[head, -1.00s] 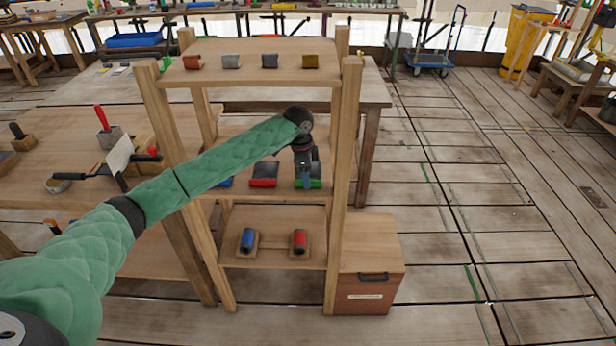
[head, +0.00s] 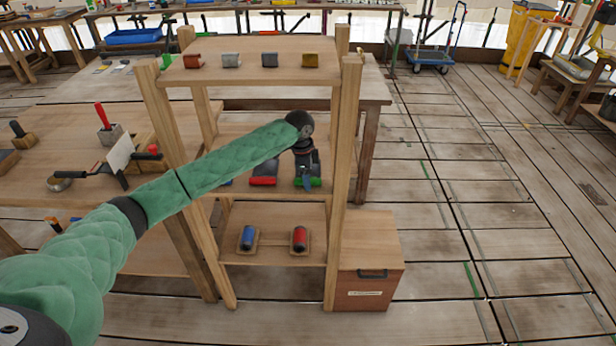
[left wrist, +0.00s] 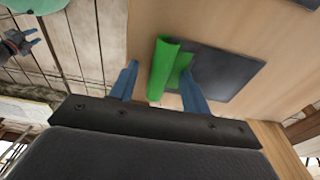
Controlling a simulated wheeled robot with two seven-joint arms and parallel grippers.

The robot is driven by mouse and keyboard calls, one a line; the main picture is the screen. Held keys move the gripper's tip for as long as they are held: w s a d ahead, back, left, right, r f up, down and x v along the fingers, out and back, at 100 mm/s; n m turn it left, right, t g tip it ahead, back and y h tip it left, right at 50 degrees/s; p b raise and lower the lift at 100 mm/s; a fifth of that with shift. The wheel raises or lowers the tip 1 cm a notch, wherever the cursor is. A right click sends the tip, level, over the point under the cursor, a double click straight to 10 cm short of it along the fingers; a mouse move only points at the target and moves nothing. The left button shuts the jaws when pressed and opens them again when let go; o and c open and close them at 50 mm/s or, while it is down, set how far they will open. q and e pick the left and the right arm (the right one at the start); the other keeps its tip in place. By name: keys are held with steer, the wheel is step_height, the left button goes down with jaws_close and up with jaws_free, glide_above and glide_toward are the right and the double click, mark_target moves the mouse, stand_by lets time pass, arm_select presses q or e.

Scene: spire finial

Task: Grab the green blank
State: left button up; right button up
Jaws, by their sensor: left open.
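The green blank (left wrist: 160,75) is a green bar beside a dark flat plate (left wrist: 228,75) on the shelf's middle board. In the left wrist view, my left gripper (left wrist: 159,67) is open, with one blue finger on each side of the green bar. I cannot tell if the fingers touch it. In the head view, my left gripper (head: 306,182) hides the middle of the green blank (head: 316,182). A blue-fingered gripper, seemingly my right one (left wrist: 27,40), shows small at the left wrist view's upper left, away from the blank.
A red blank (head: 263,181) lies left of the green one on the same board. Shelf posts (head: 346,190) stand close on the right. Small blocks sit on the top board (head: 250,78); blue and red rollers lie below. A wooden box (head: 370,250) stands right of the shelf.

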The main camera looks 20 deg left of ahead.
arm_select(q)
jaws_close()
steer(key=shift+f, duration=0.1)
